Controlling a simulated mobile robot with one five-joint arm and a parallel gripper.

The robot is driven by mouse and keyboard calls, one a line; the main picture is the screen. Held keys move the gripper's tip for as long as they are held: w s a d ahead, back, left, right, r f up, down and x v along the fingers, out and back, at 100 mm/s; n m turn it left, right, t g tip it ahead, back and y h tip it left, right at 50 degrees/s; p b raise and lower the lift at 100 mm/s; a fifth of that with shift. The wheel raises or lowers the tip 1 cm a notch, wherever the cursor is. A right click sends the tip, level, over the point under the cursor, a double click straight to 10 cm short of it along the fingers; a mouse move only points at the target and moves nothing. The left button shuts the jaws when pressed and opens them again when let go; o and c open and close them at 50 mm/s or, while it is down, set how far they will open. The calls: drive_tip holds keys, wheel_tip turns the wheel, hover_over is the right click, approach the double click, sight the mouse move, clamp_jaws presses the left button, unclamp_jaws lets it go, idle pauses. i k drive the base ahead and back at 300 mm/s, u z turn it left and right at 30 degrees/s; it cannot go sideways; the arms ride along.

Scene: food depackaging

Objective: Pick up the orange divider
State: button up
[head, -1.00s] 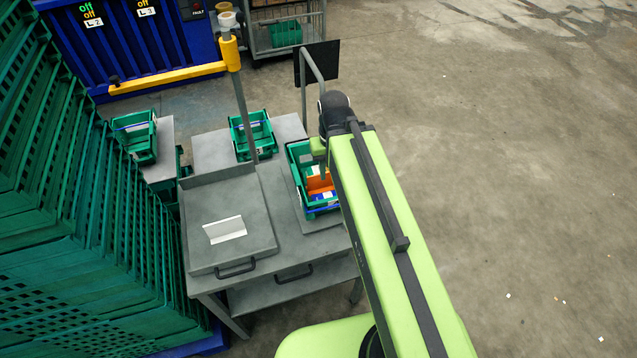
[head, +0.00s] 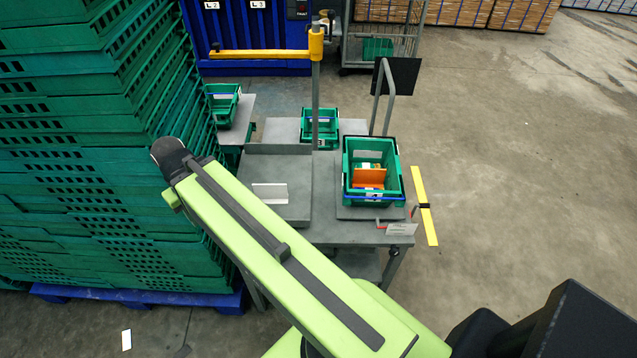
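The orange divider (head: 369,178) stands inside a green crate (head: 394,190) on the right part of the grey table. Small items, one yellow and green, lie behind it in the crate. My arm reaches up and left across the picture, with its far end in front of the stacked green crates, well left of the divider. My gripper's fingers do not show; they are hidden under or behind the arm's end.
Tall stacks of green crates (head: 80,130) fill the left. A post with a yellow arm (head: 260,54) rises behind the table. Open floor lies to the right.

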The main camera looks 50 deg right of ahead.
sight(362, 177)
drive_tip(key=u, duration=1.1)
drive_tip(key=k, duration=1.25)
drive_tip(key=z, duration=0.45)
drive_tip(key=i, duration=1.05)
drive_tip(key=u, duration=0.1)
